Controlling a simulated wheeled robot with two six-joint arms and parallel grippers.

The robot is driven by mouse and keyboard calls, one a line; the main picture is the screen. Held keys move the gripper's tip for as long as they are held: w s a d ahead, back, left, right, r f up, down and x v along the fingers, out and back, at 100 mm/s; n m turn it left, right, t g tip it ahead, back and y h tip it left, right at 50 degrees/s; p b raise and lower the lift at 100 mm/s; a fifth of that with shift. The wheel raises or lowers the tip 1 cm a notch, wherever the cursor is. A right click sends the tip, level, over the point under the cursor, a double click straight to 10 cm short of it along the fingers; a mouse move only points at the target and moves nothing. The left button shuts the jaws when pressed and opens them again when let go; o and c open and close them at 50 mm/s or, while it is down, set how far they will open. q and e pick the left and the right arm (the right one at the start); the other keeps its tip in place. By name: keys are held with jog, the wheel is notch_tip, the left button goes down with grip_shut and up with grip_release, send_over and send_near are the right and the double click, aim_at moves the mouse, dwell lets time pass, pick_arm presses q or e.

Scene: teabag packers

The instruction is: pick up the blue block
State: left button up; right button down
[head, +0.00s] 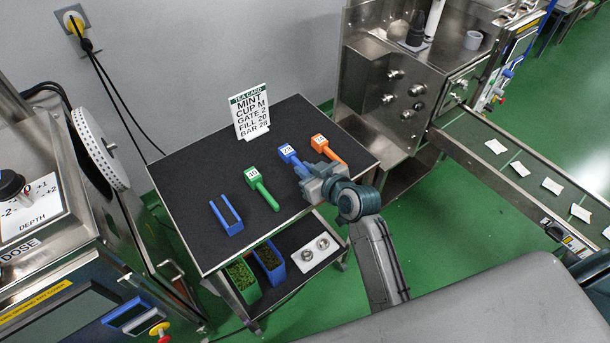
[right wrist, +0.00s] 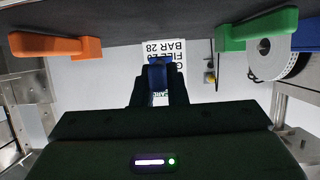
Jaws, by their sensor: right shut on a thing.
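The blue block (head: 288,153) has a white number label on its head and is at the right part of the dark table top. My right gripper (head: 303,171) is shut on its handle side, and its jaws hide most of the handle. In the right wrist view the blue block (right wrist: 157,74) shows between the two dark fingers. I cannot tell whether it touches the table or is slightly raised. My left gripper is not in view.
A green block (head: 262,188) lies left of the blue one and an orange block (head: 327,148) close on its right. A blue U-shaped piece (head: 226,215) lies farther left. A tea card (head: 250,112) stands behind. The table's front left (head: 205,255) is bare.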

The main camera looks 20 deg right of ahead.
jog(key=s+r+b, duration=0.1)
jog(key=s+b, duration=0.2)
jog(key=s, duration=1.2)
jog(key=shift+a+b, duration=0.3)
jog(key=shift+a, duration=0.1)
jog(key=shift+r, duration=0.1)
